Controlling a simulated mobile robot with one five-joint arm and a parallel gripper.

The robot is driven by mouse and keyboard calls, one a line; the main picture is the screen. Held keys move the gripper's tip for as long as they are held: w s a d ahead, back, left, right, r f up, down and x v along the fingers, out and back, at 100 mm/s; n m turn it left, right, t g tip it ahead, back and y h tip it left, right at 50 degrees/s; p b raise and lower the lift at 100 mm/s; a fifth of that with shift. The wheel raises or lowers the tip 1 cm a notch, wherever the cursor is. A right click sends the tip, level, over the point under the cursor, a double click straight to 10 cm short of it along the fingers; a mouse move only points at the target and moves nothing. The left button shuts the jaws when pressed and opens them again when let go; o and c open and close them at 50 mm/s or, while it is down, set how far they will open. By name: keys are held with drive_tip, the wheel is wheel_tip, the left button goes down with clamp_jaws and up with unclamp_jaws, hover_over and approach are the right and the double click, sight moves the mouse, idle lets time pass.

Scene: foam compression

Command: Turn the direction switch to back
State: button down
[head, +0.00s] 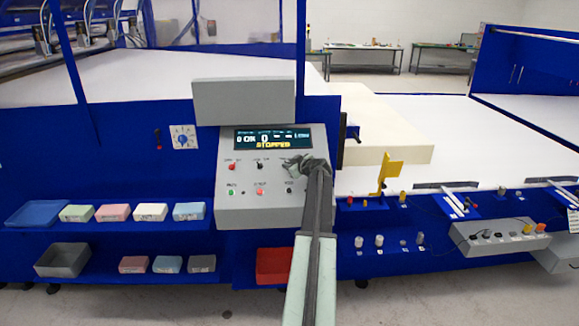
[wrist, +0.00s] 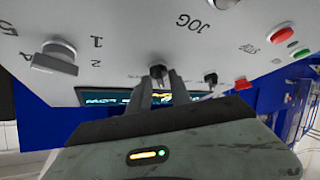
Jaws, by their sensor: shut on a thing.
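The grey control panel (head: 272,210) stands in front of the blue machine and its display reads STOPPED. My gripper (head: 298,163) is at the panel's upper right, below the display. In the wrist view, where the panel appears upside down, my gripper (wrist: 159,82) is shut on a small dark switch (wrist: 157,70). In the head view my gripper hides this switch. Its label is too small to read, so I cannot tell its setting or confirm it as the direction switch. A black toggle (head: 258,165) and a red switch (head: 232,166) sit to its left.
Below are a green button (head: 232,192), a red button (head: 260,191) and a dark JOG button (head: 289,190). A large grey numbered knob (wrist: 56,57) is close to my gripper. Shelves with foam blocks (head: 150,211) stand left; a yellow flag-like part (head: 390,172) stands right.

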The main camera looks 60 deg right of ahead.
drive_tip(key=m+h, duration=0.1)
drive_tip(key=m+h+b, duration=0.1)
drive_tip(key=m, duration=0.1)
drive_tip(key=m+g+h, duration=0.1)
drive_tip(key=shift+w+a+m, duration=0.2)
drive_tip(key=shift+a+m, duration=0.05)
drive_tip(key=shift+m, duration=0.05)
drive_tip(key=m+g+h, duration=0.2)
drive_tip(key=m, duration=0.1)
drive_tip(key=m+g, duration=0.1)
drive_tip(key=m, duration=0.1)
drive_tip(key=shift+w+r+h, duration=0.1)
drive_tip(key=shift+w+h, duration=0.15)
drive_tip(key=shift+h, duration=0.15)
drive_tip(key=m+g, duration=0.2)
drive_tip(key=m, duration=0.1)
drive_tip(key=m+g+h, duration=0.1)
drive_tip(key=m+g, duration=0.1)
drive_tip(key=m, duration=0.1)
drive_tip(key=shift+w+m+p, duration=0.2)
drive_tip(key=shift+m+p, duration=0.2)
drive_tip(key=shift+m+g, duration=0.8)
drive_tip(key=shift+m, duration=0.1)
drive_tip(key=shift+a+m+p, duration=0.1)
drive_tip(key=shift+m+p, duration=0.2)
drive_tip(key=shift+s+g, duration=0.15)
drive_tip(key=shift+g, duration=0.25)
drive_tip(key=c, duration=1.5)
unclamp_jaws()
drive_tip(key=shift+f, duration=0.2)
